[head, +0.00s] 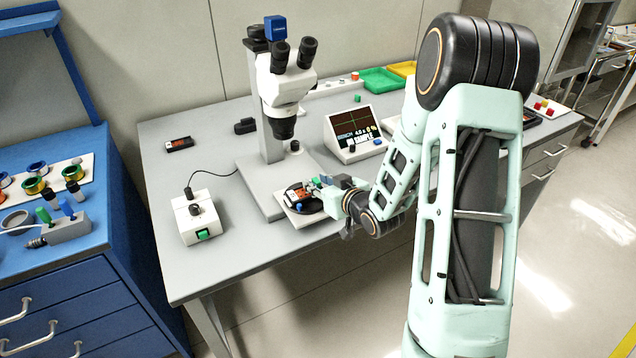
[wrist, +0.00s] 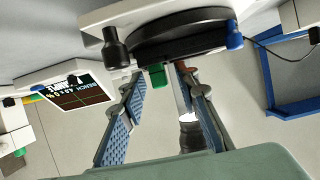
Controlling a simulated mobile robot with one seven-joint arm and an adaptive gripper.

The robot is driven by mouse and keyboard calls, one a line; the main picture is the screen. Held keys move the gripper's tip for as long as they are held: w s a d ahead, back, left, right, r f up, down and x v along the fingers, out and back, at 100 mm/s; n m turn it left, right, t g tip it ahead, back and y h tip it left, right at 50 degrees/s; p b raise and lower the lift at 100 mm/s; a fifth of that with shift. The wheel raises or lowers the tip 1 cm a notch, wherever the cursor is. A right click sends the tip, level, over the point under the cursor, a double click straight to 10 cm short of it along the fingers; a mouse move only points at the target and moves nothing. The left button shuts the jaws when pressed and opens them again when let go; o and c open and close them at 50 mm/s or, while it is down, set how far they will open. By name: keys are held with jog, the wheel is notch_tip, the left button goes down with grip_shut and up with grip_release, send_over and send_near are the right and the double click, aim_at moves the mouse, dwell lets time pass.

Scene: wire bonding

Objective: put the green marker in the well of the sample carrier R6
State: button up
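A small green piece, seemingly the green marker (wrist: 157,76), shows between my fingertips in the wrist view, at the edge of the round black stage plate (wrist: 180,38). In the head view, green also shows beside my gripper (head: 329,184). The gripper (wrist: 162,82) is at the right side of the microscope stage. Its blue-padded fingers are apart, with a visible gap around the green piece. An orange and white piece (head: 298,195), possibly the sample carrier, lies on the black plate. I cannot read R6 on it, and its well cannot be made out.
The microscope (head: 283,85) stands over the stage, close to my gripper. A small display (head: 353,132) stands behind it. A white control box (head: 200,217) with a cable is at the left. A green tray (head: 380,80) is at the back.

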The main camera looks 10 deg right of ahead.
jog(key=shift+r, duration=0.1)
jog(key=shift+s+r+p, duration=0.1)
jog(key=shift+r+p, duration=0.1)
jog(key=shift+p, duration=0.1)
jog(key=v, duration=1.1)
jog(key=shift+s, duration=0.35)
jog(key=shift+d, duration=0.1)
